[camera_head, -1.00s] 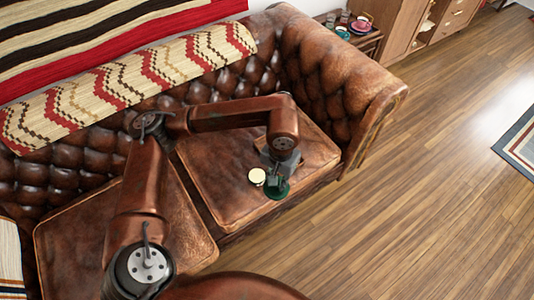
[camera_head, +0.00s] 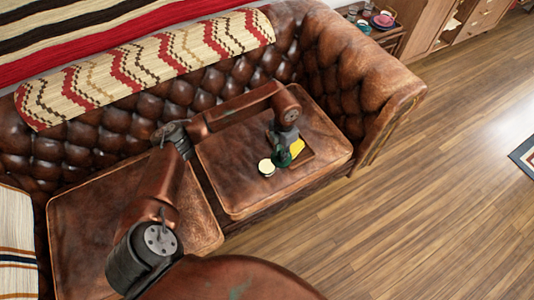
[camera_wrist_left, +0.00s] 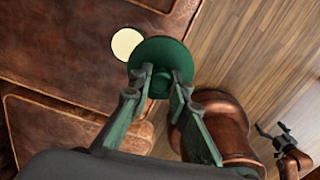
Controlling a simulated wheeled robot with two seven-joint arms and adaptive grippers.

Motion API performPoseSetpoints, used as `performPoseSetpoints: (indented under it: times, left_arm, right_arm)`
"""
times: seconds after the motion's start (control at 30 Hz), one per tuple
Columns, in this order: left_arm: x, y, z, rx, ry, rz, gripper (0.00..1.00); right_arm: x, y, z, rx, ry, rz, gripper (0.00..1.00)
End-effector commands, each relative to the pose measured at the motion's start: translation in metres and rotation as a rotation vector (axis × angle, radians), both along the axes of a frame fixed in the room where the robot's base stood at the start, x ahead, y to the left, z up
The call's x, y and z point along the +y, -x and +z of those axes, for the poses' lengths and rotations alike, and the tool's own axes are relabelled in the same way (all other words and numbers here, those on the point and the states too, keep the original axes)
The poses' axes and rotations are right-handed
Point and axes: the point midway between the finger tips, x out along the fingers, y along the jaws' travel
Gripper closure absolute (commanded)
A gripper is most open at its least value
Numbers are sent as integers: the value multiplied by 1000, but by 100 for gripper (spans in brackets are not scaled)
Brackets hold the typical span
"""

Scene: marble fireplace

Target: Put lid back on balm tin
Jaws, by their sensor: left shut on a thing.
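The balm tin (camera_head: 266,167) is a small round tin with a pale cream top, lying on the brown leather seat cushion; it also shows in the left wrist view (camera_wrist_left: 127,43). My left gripper (camera_head: 283,152) is shut on the round dark green lid (camera_head: 281,159). In the left wrist view the green lid (camera_wrist_left: 165,54) sits at the fingertips (camera_wrist_left: 160,85), just right of the tin and partly overlapping its edge. The lid is beside the tin, not over it; the height between them is hard to tell.
The tufted sofa back (camera_head: 120,127) and rolled arm (camera_head: 365,70) bound the seat. Wood floor (camera_head: 420,190) is clear at the right.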

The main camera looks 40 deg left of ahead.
Motion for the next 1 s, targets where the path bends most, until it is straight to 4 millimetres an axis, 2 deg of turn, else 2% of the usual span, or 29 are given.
performPoseSetpoints:
  times: [0.1,0.2,0.4,0.53,0.7,0.8,1.0]
  left_arm:
    - [22,-1,-24,7,-2,361,100]
    - [38,-1,-40,8,-3,632,100]
    - [60,1,-63,9,-5,1001,100]
    - [66,2,-70,9,-3,1103,100]
    - [67,2,-75,9,-3,1125,100]
    - [67,2,-80,10,-4,1123,100]
    - [67,2,-91,10,-4,1122,100]
  right_arm:
    - [-3,3,0,4,4,2,4]
    - [-6,7,0,10,8,3,4]
    - [-7,15,-2,21,9,3,4]
    - [-5,15,-3,21,7,2,4]
    - [0,12,-3,20,0,-2,4]
    - [7,1,8,9,-7,-5,4]
    - [7,-10,23,9,-8,-6,4]
